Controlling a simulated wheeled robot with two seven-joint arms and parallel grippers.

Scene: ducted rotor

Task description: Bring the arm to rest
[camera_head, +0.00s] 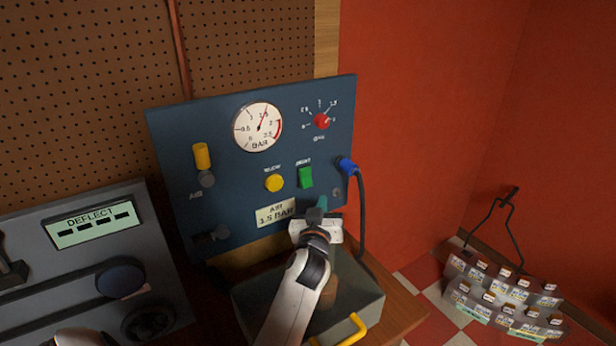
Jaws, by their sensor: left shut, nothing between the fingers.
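My left arm (290,295) comes up from the bottom middle, and its white and dark gripper (318,207) is in front of the lower edge of the blue panel (225,135). The gripper is shut and empty, to the right of the "AIR 1.5 BAR" label (276,213) and below the green switch (306,178). I cannot tell whether its tips touch the panel. My right gripper is not in view.
The panel bears a round gauge (258,127), red knob (321,121), yellow button (275,183) and blue plug (346,165) with a hanging cable. A grey box (362,297) with a yellow handle lies below. A "DEFLECT" unit (95,225) stands left; a holder of small labelled items (500,300) stands right.

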